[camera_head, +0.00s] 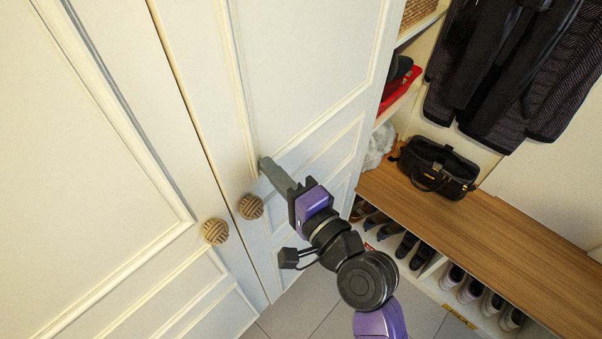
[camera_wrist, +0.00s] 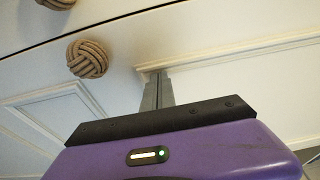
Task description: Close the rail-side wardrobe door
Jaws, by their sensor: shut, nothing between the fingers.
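The rail-side wardrobe door (camera_head: 295,60) is the cream panelled door on the right of the pair, beside the hanging clothes. Its woven round knob (camera_head: 251,206) also shows in the wrist view (camera_wrist: 87,59). The door looks about level with the left door (camera_head: 90,120), with a narrow seam between them. My gripper (camera_head: 266,165) is shut and empty. Its fingertips are at the rail-side door's face, above and right of the knob in the head view. They look touching or very close; contact is hard to tell. In the wrist view the fingertips (camera_wrist: 157,76) meet the panel moulding.
The left door's knob (camera_head: 215,231) sits close beside. To the right are a wooden bench top (camera_head: 500,245) with a black bag (camera_head: 437,167), shoes in cubbies below, and hanging dark clothes (camera_head: 510,70). Grey floor tiles (camera_head: 300,318) show below the doors.

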